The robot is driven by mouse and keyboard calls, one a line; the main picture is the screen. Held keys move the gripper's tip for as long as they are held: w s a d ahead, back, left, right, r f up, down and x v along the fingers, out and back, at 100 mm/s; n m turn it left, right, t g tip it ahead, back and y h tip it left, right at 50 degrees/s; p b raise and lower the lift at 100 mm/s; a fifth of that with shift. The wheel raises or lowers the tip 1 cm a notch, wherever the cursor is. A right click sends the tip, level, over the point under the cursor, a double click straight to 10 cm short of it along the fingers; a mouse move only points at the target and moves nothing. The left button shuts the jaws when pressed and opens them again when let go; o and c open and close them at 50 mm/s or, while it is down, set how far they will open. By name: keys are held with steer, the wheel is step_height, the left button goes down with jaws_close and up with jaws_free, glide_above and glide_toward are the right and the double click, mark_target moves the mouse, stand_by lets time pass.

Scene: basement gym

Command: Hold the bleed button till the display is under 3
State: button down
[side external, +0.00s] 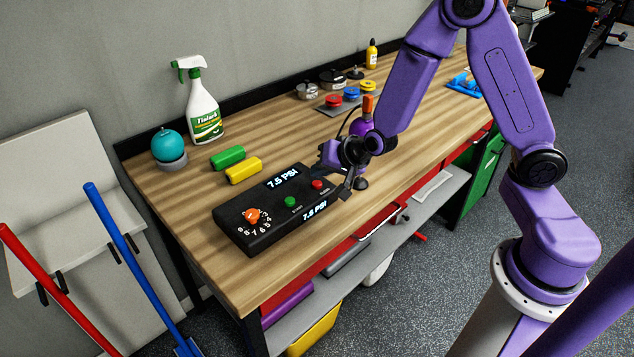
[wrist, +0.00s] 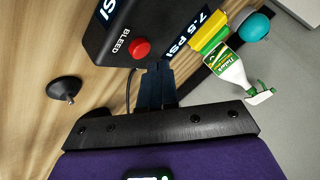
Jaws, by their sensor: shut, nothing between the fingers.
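A black control box (side external: 240,237) sits on the wooden bench. Its displays (side external: 283,178) read 7.5 PSI on the top and on the front side. It has an orange dial knob (side external: 252,215), a green button (side external: 290,201) and a red button (side external: 317,185). In the wrist view the red button (wrist: 139,48) has the label BLEED beside it. My gripper (side external: 321,171) is at the right end of the box, close to the red button. In the wrist view its fingers (wrist: 155,85) are shut and empty, and appear apart from the button.
Green (side external: 228,157) and yellow (side external: 243,169) blocks, a spray bottle (side external: 203,112) and a teal ball (side external: 167,145) stand behind the box. A small black knob-like piece (wrist: 65,88) is on the bench near my gripper. Bare wood lies left of the box.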

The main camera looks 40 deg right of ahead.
steer(key=shift+f, duration=0.15)
stand_by(0.4)
steer(key=shift+f, duration=0.3)
steer(key=shift+f, duration=0.45)
stand_by(1.9)
stand_by(4.1)
steer(key=shift+r, duration=0.9)
